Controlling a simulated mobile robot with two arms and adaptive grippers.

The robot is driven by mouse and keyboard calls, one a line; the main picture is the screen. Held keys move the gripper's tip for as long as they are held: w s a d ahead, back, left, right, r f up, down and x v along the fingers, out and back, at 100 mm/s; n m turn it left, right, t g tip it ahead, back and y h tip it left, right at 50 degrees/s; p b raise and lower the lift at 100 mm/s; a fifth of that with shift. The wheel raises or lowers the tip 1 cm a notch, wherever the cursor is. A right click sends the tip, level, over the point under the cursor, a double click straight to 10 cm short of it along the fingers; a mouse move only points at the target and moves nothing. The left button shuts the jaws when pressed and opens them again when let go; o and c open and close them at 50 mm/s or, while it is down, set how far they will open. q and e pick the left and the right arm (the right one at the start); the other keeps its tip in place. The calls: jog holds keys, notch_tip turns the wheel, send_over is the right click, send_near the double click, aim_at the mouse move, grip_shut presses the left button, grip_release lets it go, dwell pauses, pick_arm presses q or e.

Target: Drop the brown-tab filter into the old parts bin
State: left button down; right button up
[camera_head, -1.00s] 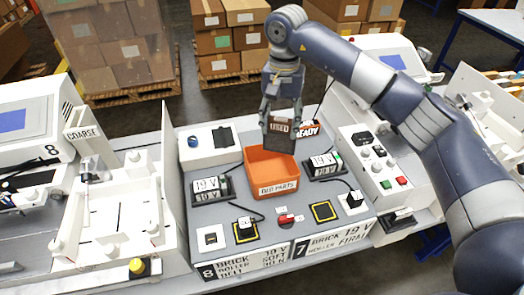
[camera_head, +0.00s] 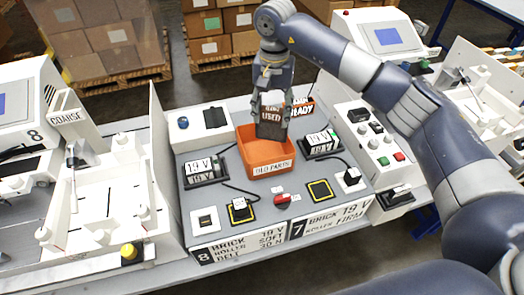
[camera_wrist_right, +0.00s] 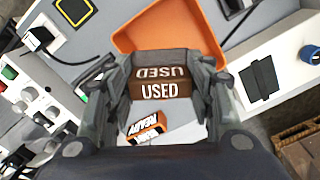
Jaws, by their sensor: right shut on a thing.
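The orange bin marked OLD PARTS (camera_head: 270,168) stands in the middle of the grey panel. My right gripper (camera_head: 272,112) is shut on a dark filter marked USED (camera_head: 270,123), held upright over the bin's back part. In the head view the filter's lower end overlaps the bin opening; I cannot tell how deep it sits. In the right wrist view the filter's brown tab (camera_wrist_right: 159,90) shows between the two fingers, with the orange bin (camera_wrist_right: 215,40) behind it. The left gripper is not in view.
A black and orange READY block (camera_head: 301,108) lies behind the bin. Battery units marked 19 V (camera_head: 204,170) stand on both sides of it. A switch panel (camera_head: 375,140) is to the right, and a white COARSE machine (camera_head: 115,195) is to the left.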

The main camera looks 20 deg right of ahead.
jog(key=o, duration=1.1)
jog(key=shift+o, duration=0.2)
jog(key=shift+r, duration=0.35)
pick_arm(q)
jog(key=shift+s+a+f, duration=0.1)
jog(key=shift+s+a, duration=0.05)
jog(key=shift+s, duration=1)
pick_arm(e)
notch_tip(320, 180, up, 11)
jog(key=shift+r, duration=0.2)
